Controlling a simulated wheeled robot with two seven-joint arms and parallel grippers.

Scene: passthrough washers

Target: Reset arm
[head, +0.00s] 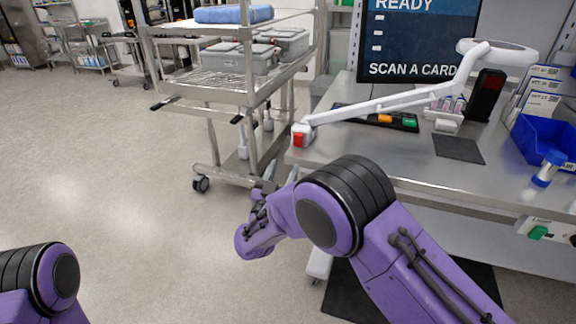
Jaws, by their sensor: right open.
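My right arm (345,215) is purple with black ribbed joints and comes in from the lower right. It is bent at the elbow in front of the steel table. My right gripper (263,190) shows small and grey at the far end of this arm, over the floor by the table's left end. It is open, and I see nothing in it. Its fingers are partly hidden by the wrist. My left arm (40,285) shows only as a joint at the lower left corner. Its gripper is out of view.
A steel table (340,150) carries a white jointed lamp (400,103), a dark pad (458,149) and a blue bin (545,140). A screen (418,40) stands behind. A wheeled steel cart (250,95) with grey cases stands beyond the gripper. The floor at left is clear.

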